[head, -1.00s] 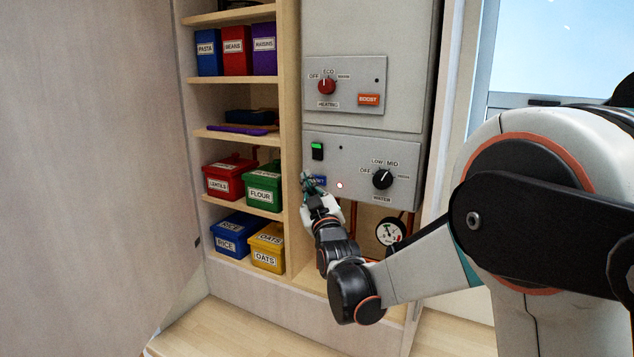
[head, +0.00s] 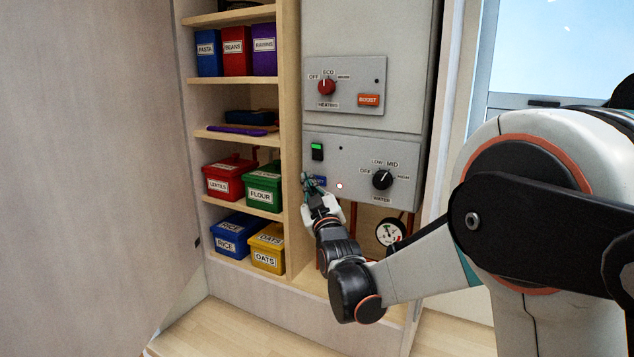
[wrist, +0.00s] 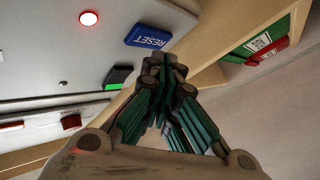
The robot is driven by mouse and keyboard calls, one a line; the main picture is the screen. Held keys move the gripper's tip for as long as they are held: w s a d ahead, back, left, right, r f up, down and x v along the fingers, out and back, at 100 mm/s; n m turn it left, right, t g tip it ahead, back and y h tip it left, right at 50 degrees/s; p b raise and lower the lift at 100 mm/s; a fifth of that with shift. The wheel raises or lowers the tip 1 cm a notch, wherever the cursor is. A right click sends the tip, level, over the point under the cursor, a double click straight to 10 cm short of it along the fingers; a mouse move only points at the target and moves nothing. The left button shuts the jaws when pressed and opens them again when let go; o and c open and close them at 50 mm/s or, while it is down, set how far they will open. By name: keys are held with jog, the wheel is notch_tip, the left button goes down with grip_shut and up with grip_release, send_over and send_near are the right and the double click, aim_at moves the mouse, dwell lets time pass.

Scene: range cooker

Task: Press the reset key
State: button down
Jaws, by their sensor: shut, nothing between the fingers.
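The reset key is a blue key lettered RESET (wrist: 148,38) in the wrist view, on the grey lower control panel. In the head view the blue key (head: 319,181) is partly hidden behind my gripper (head: 308,180). In the wrist view my gripper (wrist: 163,62) is shut and empty, its fingertips together just beside the key's lower edge. I cannot tell whether the fingertips touch it. A round light (wrist: 88,18) close to the key glows white with a red rim; in the head view the light (head: 340,186) is right of the key.
The lower panel (head: 350,160) also carries a green-lit switch (head: 317,151) and a black water knob (head: 382,179). A pressure gauge (head: 390,232) is below. The shelf post (head: 291,120) stands close left of my gripper, with labelled bins such as the flour bin (head: 263,187) beyond.

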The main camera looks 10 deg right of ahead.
jog(key=shift+w+d, duration=0.1)
dwell(0.5)
jog(key=shift+w+d, duration=0.15)
jog(key=shift+w, duration=0.1)
jog(key=shift+w+d+b, duration=0.25)
jog(key=shift+w+b, duration=0.05)
jog(key=shift+w, duration=0.05)
dwell(0.8)
jog(key=shift+s+a, duration=0.45)
jog(key=shift+s, duration=0.3)
jog(key=s+a, duration=0.1)
jog(key=s, duration=0.1)
jog(key=s+a, duration=0.1)
jog(key=s, duration=0.1)
jog(key=shift+a+b, duration=0.3)
jog(key=shift+a, duration=0.1)
dwell(0.5)
